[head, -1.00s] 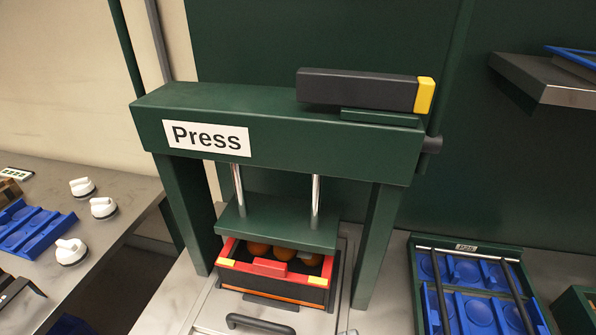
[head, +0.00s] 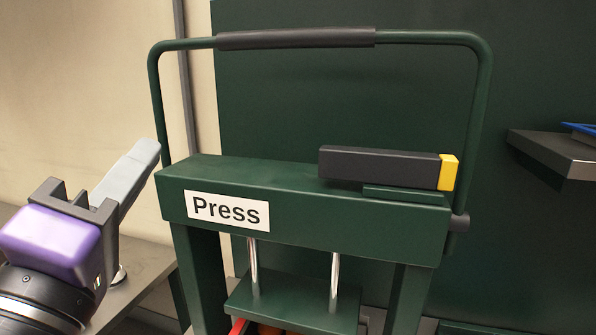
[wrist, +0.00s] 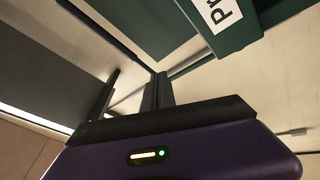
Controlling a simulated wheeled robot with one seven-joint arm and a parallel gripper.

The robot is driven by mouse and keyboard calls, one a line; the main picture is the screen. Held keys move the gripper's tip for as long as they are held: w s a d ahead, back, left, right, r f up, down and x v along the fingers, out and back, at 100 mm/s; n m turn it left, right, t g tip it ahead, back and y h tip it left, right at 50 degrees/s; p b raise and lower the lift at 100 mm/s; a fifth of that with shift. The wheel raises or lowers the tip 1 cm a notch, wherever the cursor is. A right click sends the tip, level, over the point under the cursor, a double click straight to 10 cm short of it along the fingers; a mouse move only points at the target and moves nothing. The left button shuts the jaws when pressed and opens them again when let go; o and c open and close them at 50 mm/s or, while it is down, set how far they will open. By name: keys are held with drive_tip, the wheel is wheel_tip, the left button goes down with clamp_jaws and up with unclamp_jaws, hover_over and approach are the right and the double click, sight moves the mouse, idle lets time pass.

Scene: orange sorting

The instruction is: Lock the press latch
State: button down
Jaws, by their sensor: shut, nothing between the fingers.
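The green press (head: 310,205) stands in the middle of the head view, with a white "Press" label. The latch, a dark bar (head: 378,165) with a yellow end (head: 448,172), lies along the right part of the press's top beam. A green handle frame with a dark grip (head: 296,38) rises upright above the beam. My gripper (head: 150,152) is shut and empty, left of the press and apart from it, its fingers pointing up and right. In the wrist view, the beam's labelled end (wrist: 228,22) shows at the top right.
A grey shelf (head: 552,155) juts out at the right. A dark green panel stands behind the press. Between my gripper and the latch lies the beam's left part.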

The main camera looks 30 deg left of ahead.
sight(299, 191)
drive_tip(key=w+d+f+g+h, duration=0.2)
drive_tip(key=d+h, duration=0.4)
drive_tip(key=h, duration=0.4)
drive_tip(key=w, duration=0.3)
drive_tip(key=w+p, duration=0.1)
drive_tip(key=w, duration=0.3)
drive_tip(key=w+p, duration=0.1)
drive_tip(key=w, duration=0.2)
drive_tip(key=shift+w+d, duration=0.25)
drive_tip(key=shift+w, duration=0.05)
drive_tip(key=shift+w+d+p, duration=0.1)
drive_tip(key=shift+d+p, duration=0.45)
drive_tip(key=shift+d, duration=0.7)
drive_tip(key=shift+w+d+n, duration=0.2)
drive_tip(key=shift+d+n, duration=0.1)
drive_tip(key=shift+d, duration=0.4)
drive_tip(key=shift+f, duration=0.1)
